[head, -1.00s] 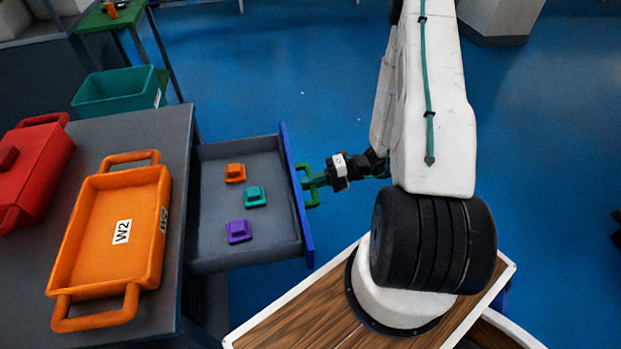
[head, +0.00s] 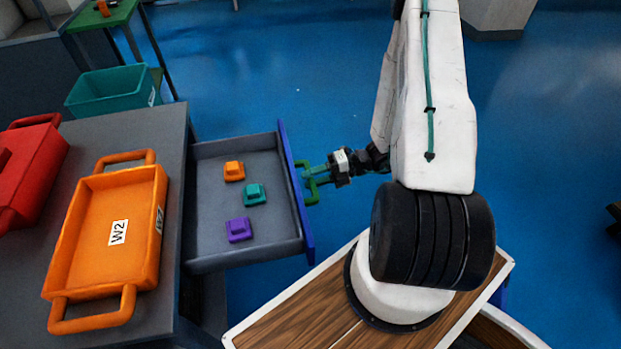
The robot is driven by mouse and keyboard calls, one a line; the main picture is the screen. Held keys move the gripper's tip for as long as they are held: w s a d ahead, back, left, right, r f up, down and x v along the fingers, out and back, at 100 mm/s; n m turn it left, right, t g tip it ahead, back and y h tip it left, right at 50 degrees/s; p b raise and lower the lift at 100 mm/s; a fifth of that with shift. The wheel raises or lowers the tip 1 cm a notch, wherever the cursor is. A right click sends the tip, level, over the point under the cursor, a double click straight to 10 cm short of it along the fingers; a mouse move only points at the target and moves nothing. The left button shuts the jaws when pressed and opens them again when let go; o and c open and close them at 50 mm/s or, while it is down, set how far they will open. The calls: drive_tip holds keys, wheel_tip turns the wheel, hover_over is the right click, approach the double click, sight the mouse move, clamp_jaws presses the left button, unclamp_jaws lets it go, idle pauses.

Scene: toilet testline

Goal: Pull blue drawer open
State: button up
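The blue drawer (head: 296,205) stands pulled out from the right side of the grey cabinet, its grey inside in plain view. The green handle (head: 311,197) is on its blue front. My gripper (head: 312,172) is at the handle, reaching in from the right. Its green fingers look spread apart, with the handle at their tips. Whether they touch the handle is too small to tell. In the drawer lie an orange piece (head: 234,171), a teal piece (head: 254,194) and a purple piece (head: 239,229).
On the grey cabinet top (head: 160,135) sit an orange W2 tray (head: 88,240) and a red container (head: 35,170). A teal bin (head: 112,92) is behind it, near a green table (head: 105,17). Blue floor (head: 270,60) beyond the drawer is clear.

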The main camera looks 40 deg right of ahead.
drive_tip(key=v, duration=0.7)
drive_tip(key=shift+d, duration=0.1)
idle(0.4)
drive_tip(key=s+a+r+m+g+h, duration=0.1)
drive_tip(key=s+a+r+m+h, duration=0.3)
drive_tip(key=r+m, duration=0.6)
drive_tip(key=s+a+r+m+g+h, duration=0.2)
drive_tip(key=s+a+r+m+h, duration=0.3)
drive_tip(key=r+m, duration=0.5)
drive_tip(key=s+a+r+m+g+h, duration=0.2)
drive_tip(key=s+a+r+m+h, duration=0.3)
drive_tip(key=r+m, duration=0.6)
wheel_tip(320, 180, up, 6)
drive_tip(key=shift+a, duration=1.05)
